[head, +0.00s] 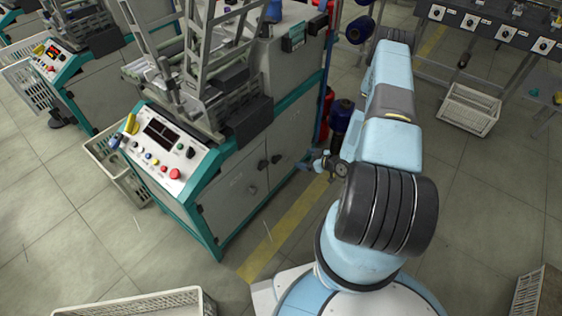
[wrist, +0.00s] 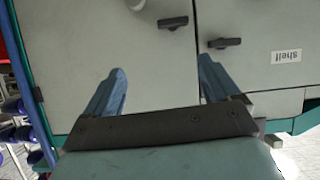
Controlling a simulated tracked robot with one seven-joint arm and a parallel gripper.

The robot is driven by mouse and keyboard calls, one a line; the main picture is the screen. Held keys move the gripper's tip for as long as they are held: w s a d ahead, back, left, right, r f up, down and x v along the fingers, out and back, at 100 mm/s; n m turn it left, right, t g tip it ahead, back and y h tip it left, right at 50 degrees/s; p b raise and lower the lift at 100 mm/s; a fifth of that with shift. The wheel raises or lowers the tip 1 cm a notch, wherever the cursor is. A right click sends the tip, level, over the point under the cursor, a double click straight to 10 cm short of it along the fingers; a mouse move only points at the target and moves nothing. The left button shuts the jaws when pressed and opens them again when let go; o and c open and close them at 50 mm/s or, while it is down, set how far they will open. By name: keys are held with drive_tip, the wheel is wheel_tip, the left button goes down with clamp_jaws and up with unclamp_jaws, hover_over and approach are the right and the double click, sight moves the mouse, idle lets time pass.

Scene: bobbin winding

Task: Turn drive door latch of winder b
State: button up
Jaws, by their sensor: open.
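The winder (head: 215,215) has two grey cabinet doors side by side, each with a small black latch by the seam. In the wrist view, the left door (wrist: 90,50) has a roughly horizontal latch (wrist: 172,22). The right door has another latch (wrist: 224,43) and an upside-down "shelf" label (wrist: 287,56); no drive label is readable. In the head view, the latches show at the right door (head: 276,158) and left door (head: 262,165). My gripper (wrist: 162,65) is open, its blue fingers apart and empty, short of both latches. It shows beside the cabinet in the head view (head: 316,161).
A control panel (head: 160,150) is on the winder's left. A white crate (head: 468,108) lies at the right. Clear floor and a yellow stripe (head: 285,230) lie before the cabinet.

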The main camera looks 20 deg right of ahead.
sight(278, 160)
drive_tip(key=shift+t+y, duration=0.3)
drive_tip(key=shift+y, duration=0.1)
drive_tip(key=w+a+f, duration=0.2)
drive_tip(key=a, duration=0.1)
drive_tip(key=w+a+f, duration=0.5)
drive_tip(key=w+a, duration=0.1)
drive_tip(key=shift+f, duration=0.35)
drive_tip(key=shift+c, duration=0.2)
drive_tip(key=c, duration=0.9)
drive_tip(key=shift+a, duration=0.15)
drive_tip(key=shift+c, duration=0.6)
